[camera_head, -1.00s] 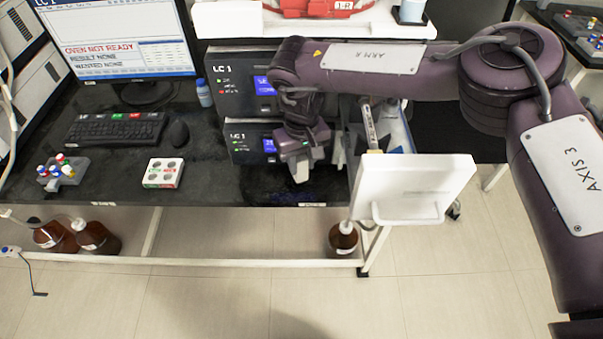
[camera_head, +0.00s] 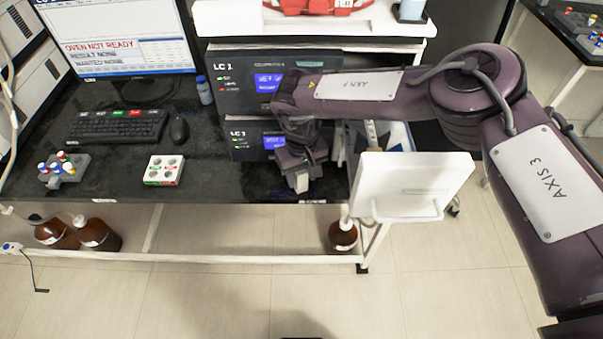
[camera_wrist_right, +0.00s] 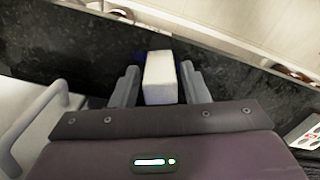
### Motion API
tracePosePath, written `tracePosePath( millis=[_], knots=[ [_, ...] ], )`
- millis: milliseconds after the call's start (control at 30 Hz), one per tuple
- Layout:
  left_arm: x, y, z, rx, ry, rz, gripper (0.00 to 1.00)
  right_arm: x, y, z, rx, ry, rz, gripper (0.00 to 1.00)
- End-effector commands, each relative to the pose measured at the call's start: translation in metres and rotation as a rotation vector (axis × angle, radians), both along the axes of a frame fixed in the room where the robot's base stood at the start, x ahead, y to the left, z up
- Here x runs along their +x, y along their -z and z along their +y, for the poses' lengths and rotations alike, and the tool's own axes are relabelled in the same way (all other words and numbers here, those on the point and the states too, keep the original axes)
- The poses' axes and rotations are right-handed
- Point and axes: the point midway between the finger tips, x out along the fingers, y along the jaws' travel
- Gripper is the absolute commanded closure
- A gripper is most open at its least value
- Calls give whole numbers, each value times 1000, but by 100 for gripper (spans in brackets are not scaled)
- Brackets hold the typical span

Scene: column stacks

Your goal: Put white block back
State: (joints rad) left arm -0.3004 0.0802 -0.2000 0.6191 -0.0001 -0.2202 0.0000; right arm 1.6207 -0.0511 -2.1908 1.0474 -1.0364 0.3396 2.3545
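The white block (camera_head: 301,182) is at the tip of my right gripper (camera_head: 299,176), over the front part of the black bench, in front of the lower LC 1 unit. I cannot tell whether the block touches the bench. My left gripper is not in view.
An open white door (camera_head: 412,185) with a handle stands right of the gripper. The LC 1 units (camera_head: 262,92) are behind it. A white holed rack (camera_head: 164,170), keyboard (camera_head: 117,126), mouse (camera_head: 179,130) and vial rack (camera_head: 64,170) lie left. Bench between rack and gripper is clear.

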Motion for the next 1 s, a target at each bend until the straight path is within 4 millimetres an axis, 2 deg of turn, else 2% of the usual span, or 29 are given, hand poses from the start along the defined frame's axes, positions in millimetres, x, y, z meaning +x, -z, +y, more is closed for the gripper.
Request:
tracePosePath(
  millis=[300, 467, 567, 800, 1000],
  knots=[
    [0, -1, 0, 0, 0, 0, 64, 0, -1, 0, 0, 0, 0, 50],
    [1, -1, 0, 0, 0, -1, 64, 1, -11, 0, 2, 1, -1, 50],
    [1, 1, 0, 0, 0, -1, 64, 1, -27, 0, 3, 1, -2, 50],
    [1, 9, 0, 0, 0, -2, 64, 1, -79, 0, 2, 0, -3, 50],
    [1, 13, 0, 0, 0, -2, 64, 1, -111, 1, 2, 0, -1, 50]
  ],
)
